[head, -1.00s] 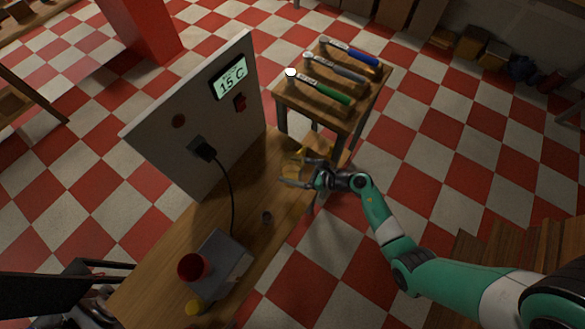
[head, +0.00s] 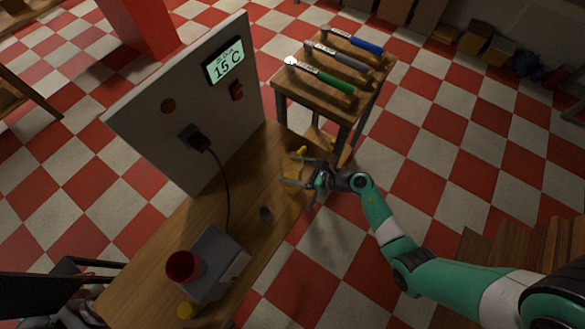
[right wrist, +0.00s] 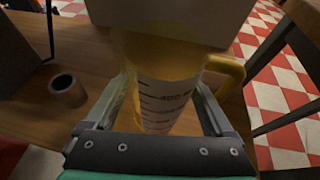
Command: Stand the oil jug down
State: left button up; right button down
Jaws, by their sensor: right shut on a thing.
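The oil jug (head: 294,163) is yellow and is at the far right end of the wooden bench in the head view. My right gripper (head: 303,184) is shut on it from the near right side. In the right wrist view the jug (right wrist: 165,98) sits between the two fingers, with dark measuring marks and a yellow handle on the right. It looks roughly upright. I cannot tell whether its base touches the bench.
The bench (head: 165,240) carries an upright panel (head: 190,105) with a display and a plugged cable. A grey box (head: 215,262) with a red cup (head: 183,267) stands near. A stool with hammers (head: 335,80) stands behind.

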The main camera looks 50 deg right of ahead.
jog(key=shift+f+b, duration=0.35)
jog(key=shift+f, duration=0.15)
grip_release()
jog(key=p+v, duration=0.4)
jog(key=v, duration=0.7)
jog(key=shift+s+r+p, duration=0.15)
jog(key=shift+s+p, duration=0.1)
jog(key=shift+p, duration=0.05)
